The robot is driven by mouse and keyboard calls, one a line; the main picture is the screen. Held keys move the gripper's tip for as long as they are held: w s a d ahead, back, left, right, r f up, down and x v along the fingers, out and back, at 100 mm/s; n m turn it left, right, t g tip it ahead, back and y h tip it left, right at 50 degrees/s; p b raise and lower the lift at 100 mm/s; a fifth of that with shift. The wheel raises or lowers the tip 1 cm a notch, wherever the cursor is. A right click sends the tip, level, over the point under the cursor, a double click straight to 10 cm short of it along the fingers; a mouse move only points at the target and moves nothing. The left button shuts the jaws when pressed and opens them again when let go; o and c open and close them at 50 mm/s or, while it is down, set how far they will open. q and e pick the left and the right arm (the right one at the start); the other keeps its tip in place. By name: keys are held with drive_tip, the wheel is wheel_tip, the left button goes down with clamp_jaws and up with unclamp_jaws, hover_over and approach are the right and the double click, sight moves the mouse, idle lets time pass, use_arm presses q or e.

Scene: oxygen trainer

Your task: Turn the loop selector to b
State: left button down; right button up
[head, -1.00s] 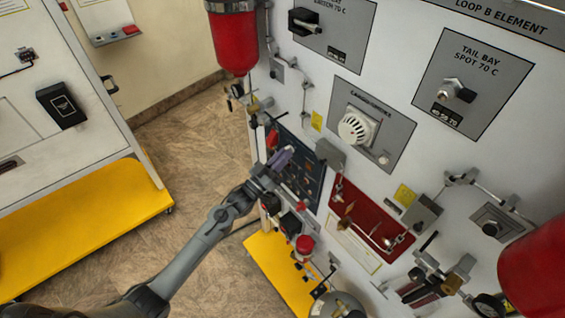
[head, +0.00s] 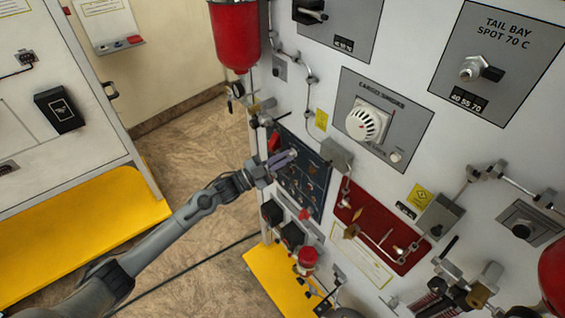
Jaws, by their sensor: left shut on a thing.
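The dark blue control panel (head: 312,193) is on the white trainer wall, with small knobs and switches too small to read. My left gripper (head: 286,160) is at the upper left part of this panel, its fingers against the panel face. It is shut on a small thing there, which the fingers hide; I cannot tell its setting. The loop selector cannot be singled out from the other panel controls, and no b marking is readable. My right gripper is not in view.
A red bottle (head: 234,38) hangs above the panel. A grey box (head: 337,157) and a red recessed panel (head: 375,232) with pipework lie to the right. A red-topped button (head: 307,258) is below. Open floor (head: 190,140) lies to the left.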

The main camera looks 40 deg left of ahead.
use_arm(q)
drive_tip(key=shift+r+m+g+h, duration=0.15)
drive_tip(key=shift+m+g+h, duration=0.15)
drive_tip(key=shift+m, duration=0.8)
drive_tip(key=c, duration=1.3)
unclamp_jaws()
drive_tip(key=shift+o, duration=0.5)
drive_tip(key=shift+w, duration=0.1)
drive_tip(key=shift+s+a+f+b, duration=0.25)
drive_tip(key=shift+s+a+b, duration=0.05)
drive_tip(key=shift+s, duration=0.2)
drive_tip(key=v, duration=0.9)
drive_tip(key=shift+s+a+b, duration=0.2)
drive_tip(key=shift+s+b, duration=0.05)
drive_tip(key=shift+b, duration=0.05)
